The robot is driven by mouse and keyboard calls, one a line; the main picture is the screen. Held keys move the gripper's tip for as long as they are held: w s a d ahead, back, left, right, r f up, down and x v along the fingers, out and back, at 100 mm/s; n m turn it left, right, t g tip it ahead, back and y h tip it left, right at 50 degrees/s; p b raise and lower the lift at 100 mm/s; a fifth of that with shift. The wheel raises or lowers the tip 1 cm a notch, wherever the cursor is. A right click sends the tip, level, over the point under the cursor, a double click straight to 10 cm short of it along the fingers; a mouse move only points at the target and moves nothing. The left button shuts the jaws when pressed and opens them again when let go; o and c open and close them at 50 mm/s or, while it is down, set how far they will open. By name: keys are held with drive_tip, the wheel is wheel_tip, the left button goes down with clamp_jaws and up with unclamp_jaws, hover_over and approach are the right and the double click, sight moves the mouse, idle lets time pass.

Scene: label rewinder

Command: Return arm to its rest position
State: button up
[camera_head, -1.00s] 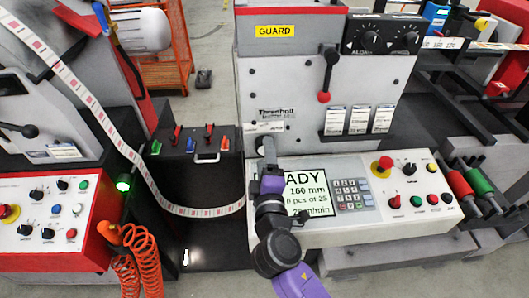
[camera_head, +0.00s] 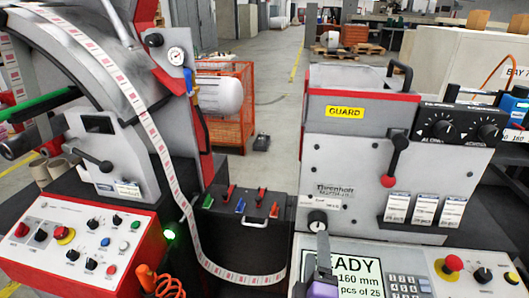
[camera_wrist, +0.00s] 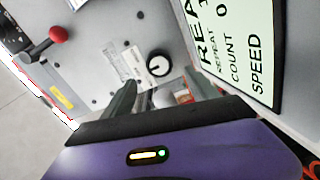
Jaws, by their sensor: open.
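My gripper (camera_head: 322,250) shows at the bottom of the head view, in front of the rewinder's control panel, partly covering the left part of the READY display (camera_head: 355,280). In the wrist view, my gripper (camera_wrist: 163,92) has its two grey fingers apart, with nothing seen held between them. A round black-and-white knob (camera_wrist: 158,63) on the grey front plate lies just beyond the fingertips. This knob also shows in the head view (camera_head: 317,218), just above my gripper. Most of my arm is below the head view's edge.
A guard lever with a red ball (camera_head: 388,180) hangs on the front plate. The red-framed control panel (camera_head: 85,245) and the label web (camera_head: 165,160) are at left. A dark box with coloured toggles (camera_head: 240,215) stands between. The display (camera_wrist: 240,45) is close by in the wrist view.

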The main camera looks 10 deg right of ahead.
drive_tip(key=a+y, duration=0.1)
drive_tip(key=a+r+y, duration=0.1)
drive_tip(key=shift+w+a+r+t, duration=0.15)
drive_tip(key=shift+w+a+t, duration=0.05)
drive_tip(key=shift+a+t, duration=0.1)
drive_tip(key=shift+s+a+m+y, duration=0.4)
drive_tip(key=shift+s+a+y, duration=0.2)
drive_tip(key=shift+y, duration=0.2)
drive_tip(key=s+d+f+m+g, duration=0.1)
drive_tip(key=s+d+m, duration=0.1)
drive_tip(key=s, duration=1)
drive_tip(key=s+d+f+m+g+y, duration=0.1)
drive_tip(key=s+m, duration=0.4)
drive_tip(key=s, duration=0.6)
drive_tip(key=s+d+f+m+g+y, duration=0.1)
drive_tip(key=s+d+m, duration=0.2)
drive_tip(key=s, duration=0.9)
drive_tip(key=shift+s+d+f+m, duration=0.25)
drive_tip(key=shift+s+f+m, duration=0.1)
drive_tip(key=shift+m, duration=0.35)
